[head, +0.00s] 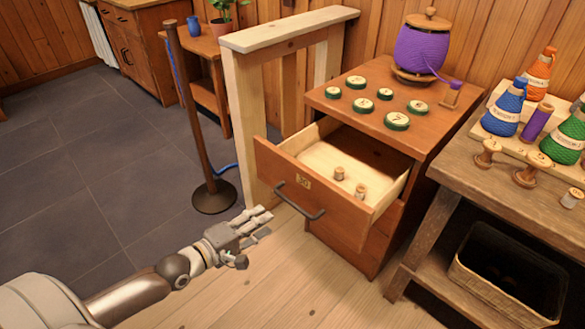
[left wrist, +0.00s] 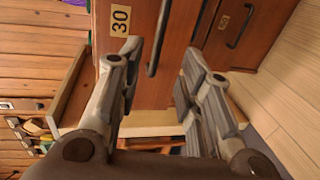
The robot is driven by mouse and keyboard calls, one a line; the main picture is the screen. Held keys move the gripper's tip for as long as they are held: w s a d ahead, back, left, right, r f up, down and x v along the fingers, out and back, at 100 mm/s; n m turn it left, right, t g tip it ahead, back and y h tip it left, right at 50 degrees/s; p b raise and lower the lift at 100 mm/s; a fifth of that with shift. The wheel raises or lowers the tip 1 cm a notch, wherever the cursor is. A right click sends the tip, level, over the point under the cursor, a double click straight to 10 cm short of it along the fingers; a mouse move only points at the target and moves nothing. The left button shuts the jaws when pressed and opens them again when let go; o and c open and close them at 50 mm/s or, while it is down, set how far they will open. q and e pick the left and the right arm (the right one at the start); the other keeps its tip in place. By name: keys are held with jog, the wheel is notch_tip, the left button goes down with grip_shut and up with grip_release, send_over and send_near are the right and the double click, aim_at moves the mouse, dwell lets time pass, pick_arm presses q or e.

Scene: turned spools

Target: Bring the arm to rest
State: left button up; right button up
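My left arm (head: 135,292) reaches in from the lower left in the head view. Its left gripper (head: 263,224) hangs in front of the open drawer (head: 287,187), left of and below the drawer's dark handle (head: 300,200). In the left wrist view the two fingers of the gripper (left wrist: 160,62) stand well apart with nothing held between them. Behind them are the drawer front with its "30" label (left wrist: 121,20) and the handle (left wrist: 158,40). The fingers look clear of the handle. My right gripper is not in view.
Two small wooden spools (head: 339,173) (head: 361,191) stand in the drawer. Several green-rimmed discs (head: 397,121) and a purple spool (head: 422,49) are on the cabinet top. A post (head: 195,110) stands behind my gripper. A workbench (head: 455,165) stands right. Floor at left is clear.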

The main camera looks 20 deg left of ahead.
pick_arm(q)
jog(key=s+d+f+m+g+y, duration=0.2)
jog(key=s+f+m+g, duration=0.4)
jog(key=f, duration=0.8)
jog(key=s+d+f+m+g+y, duration=0.25)
jog(key=s+f+m, duration=0.45)
jog(key=f, duration=0.7)
jog(key=s+d+f+m+g, duration=0.3)
jog(key=s+d+f+g, duration=0.15)
jog(key=s, duration=0.55)
jog(key=s+a+p, duration=0.4)
jog(key=s+p, duration=1.1)
jog(key=shift+s+g+y+p, duration=0.3)
jog(key=shift+y+p, duration=0.1)
jog(key=shift+y, duration=0.05)
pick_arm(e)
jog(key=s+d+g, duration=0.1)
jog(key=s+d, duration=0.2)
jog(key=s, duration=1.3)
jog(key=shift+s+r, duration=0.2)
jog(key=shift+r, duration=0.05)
